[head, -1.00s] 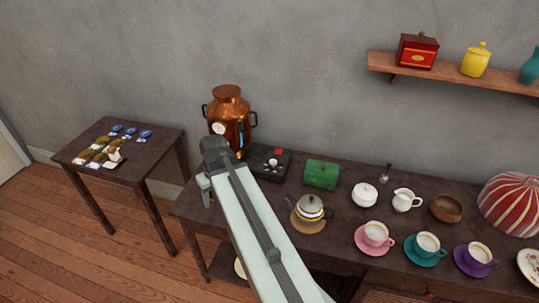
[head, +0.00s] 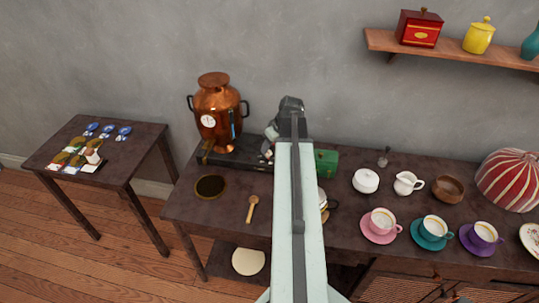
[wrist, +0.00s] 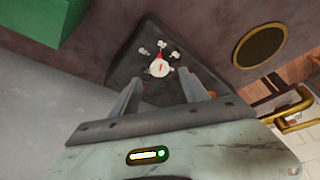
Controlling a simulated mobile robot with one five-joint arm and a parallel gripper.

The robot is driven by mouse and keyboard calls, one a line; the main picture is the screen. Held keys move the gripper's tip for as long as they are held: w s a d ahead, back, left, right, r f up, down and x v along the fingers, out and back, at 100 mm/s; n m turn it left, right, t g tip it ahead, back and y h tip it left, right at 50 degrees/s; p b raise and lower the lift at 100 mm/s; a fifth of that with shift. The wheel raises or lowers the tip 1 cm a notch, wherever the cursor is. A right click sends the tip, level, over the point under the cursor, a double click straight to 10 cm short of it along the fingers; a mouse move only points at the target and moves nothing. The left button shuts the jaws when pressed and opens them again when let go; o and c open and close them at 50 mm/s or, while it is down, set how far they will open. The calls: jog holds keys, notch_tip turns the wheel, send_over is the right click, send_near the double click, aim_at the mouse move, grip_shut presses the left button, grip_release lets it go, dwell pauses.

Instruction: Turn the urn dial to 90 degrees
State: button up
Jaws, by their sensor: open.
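The copper urn (head: 217,108) stands at the back left of the long table, on a dark base box (head: 238,160). The dial (wrist: 159,68) shows in the wrist view as a small pale round knob with a red mark, on the dark panel (wrist: 128,72). Small pale symbols lie around it. The red mark points up in that picture. My gripper (wrist: 163,88) is open and empty, its two fingers apart on either side below the dial in the picture. Contact cannot be told. In the head view my gripper (head: 269,142) covers the dial.
A green box (head: 326,163) stands right of the base. A dark round mat (head: 211,187) and a wooden spoon (head: 252,208) lie in front. The teapot is mostly hidden behind my arm. Cups stand on the right. A side table (head: 98,150) is on the left.

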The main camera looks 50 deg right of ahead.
aim_at(269, 153)
jog(key=b+x, duration=0.3)
jog(key=x, duration=0.1)
jog(key=shift+f, duration=0.35)
jog(key=shift+r, duration=0.1)
grip_shut()
